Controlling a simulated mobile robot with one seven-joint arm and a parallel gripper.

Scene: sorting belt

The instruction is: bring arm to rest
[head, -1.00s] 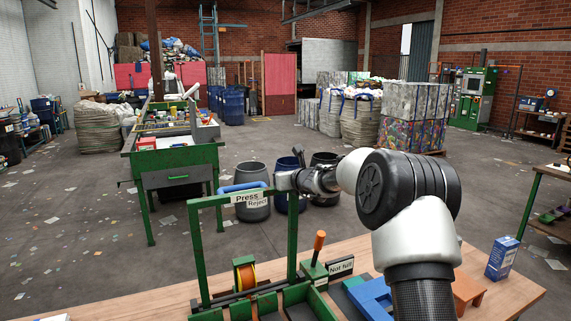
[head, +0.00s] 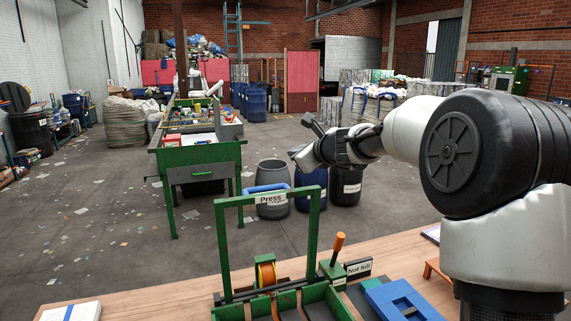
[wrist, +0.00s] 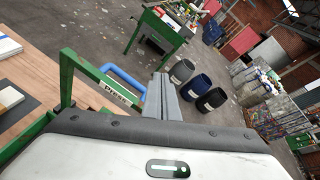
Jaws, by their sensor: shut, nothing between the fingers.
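A grey barrel (head: 272,178) and a blue barrel (head: 312,190) stand beyond. A green sorting table (head: 196,160) is behind.

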